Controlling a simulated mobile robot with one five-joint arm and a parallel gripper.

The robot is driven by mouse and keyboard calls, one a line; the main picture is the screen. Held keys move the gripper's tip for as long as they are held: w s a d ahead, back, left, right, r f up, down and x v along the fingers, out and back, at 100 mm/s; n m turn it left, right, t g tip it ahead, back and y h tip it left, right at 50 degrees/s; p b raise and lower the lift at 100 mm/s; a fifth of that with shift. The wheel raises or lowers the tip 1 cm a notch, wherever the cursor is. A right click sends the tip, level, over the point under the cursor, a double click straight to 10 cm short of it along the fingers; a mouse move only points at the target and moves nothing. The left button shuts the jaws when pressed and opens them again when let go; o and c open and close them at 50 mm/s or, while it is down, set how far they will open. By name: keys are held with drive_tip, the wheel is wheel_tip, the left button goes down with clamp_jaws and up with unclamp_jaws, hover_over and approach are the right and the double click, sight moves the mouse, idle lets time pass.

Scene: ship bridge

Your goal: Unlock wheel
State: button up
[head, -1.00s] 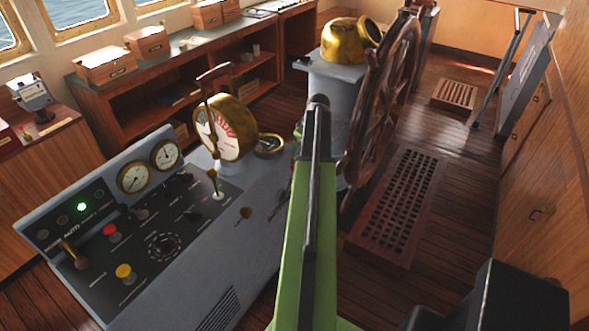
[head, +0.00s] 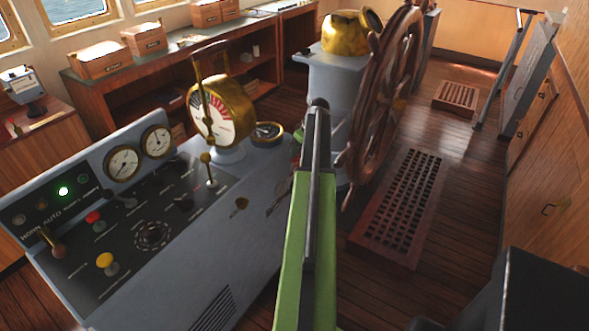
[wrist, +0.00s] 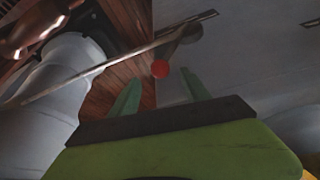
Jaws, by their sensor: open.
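The ship's wheel (head: 384,85), dark brown wood, stands upright by its grey pedestal (head: 333,82) in the head view. In the wrist view a thin metal rod (wrist: 95,73) crosses the upper left, and a small red ball (wrist: 160,69) shows near its right end. Whether the ball belongs to the rod is unclear. My gripper (wrist: 160,77) is open, its two green fingers pointing toward the red ball. The ball appears between the fingertips or just beyond them; contact is not clear. In the head view my green arm hides most of the gripper and this spot.
A grey console (head: 215,268) with gauges, knobs and levers stands at left. A brass telegraph (head: 222,112) rises from it. A wooden floor grating (head: 400,207) lies right of my arm. Open plank floor (head: 458,140) lies beyond, with a wooden wall (head: 550,150) on the right.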

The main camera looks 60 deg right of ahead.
sight(290, 174)
drive_tip(key=b+x, duration=0.4)
drive_tip(key=x, duration=0.2)
drive_tip(key=shift+r, duration=0.1)
clamp_jaws()
idle(1.1)
